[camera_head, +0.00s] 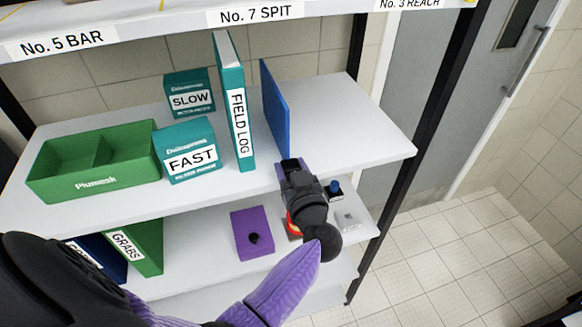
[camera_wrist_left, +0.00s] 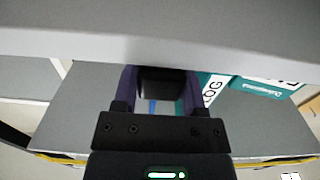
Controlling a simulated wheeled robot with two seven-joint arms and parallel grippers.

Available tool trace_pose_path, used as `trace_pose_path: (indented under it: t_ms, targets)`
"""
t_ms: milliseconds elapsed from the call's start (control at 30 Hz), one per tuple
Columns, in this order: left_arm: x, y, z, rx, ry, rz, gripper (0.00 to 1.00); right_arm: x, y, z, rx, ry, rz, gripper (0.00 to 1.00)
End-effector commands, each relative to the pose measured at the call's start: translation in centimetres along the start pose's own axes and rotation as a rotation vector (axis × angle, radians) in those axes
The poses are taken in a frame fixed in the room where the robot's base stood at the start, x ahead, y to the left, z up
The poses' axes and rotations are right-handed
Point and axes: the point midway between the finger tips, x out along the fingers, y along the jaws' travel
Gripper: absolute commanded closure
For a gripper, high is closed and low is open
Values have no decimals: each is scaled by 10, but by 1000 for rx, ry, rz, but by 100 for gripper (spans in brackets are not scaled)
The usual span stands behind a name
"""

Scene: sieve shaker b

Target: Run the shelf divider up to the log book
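The shelf divider is a thin blue upright panel (camera_head: 274,108) on the middle shelf. The log book is a tall teal binder marked FIELD LOG (camera_head: 235,105), upright to the divider's left, with a gap of bare shelf between them. My left gripper (camera_head: 292,164) is at the front of the shelf, just in front of the divider's near lower edge. In the left wrist view its fingers (camera_wrist_left: 159,92) stand apart, with a blue strip of the divider (camera_wrist_left: 152,106) showing between them; I cannot see contact. The log book's spine (camera_wrist_left: 212,90) shows beside them. My right gripper is out of view.
Left of the log book stand the FAST box (camera_head: 188,150), the SLOW box (camera_head: 189,93) and a green bin (camera_head: 95,163). The shelf right of the divider (camera_head: 345,125) is clear. A labelled upper shelf (camera_head: 150,25) hangs above. A purple box (camera_head: 252,234) sits below.

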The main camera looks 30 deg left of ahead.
Motion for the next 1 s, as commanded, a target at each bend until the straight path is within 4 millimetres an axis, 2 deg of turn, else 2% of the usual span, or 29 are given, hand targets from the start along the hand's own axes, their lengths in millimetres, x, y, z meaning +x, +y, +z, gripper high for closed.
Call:
trace_pose_path:
  t_ms: [33, 233, 533, 800, 1000]
  targets:
    - [0, 0, 0, 0, 0, 0, 58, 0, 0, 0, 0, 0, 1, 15]
    - [0, 0, 0, 0, 0, 0, 100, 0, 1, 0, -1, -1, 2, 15]
    - [0, -1, 0, 0, -1, 0, 100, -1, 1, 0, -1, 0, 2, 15]
    - [-1, -40, -3, 4, -5, -1, 100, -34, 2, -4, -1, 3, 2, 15]
    - [-1, -46, 1, 0, -4, 1, 100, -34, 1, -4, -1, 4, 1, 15]
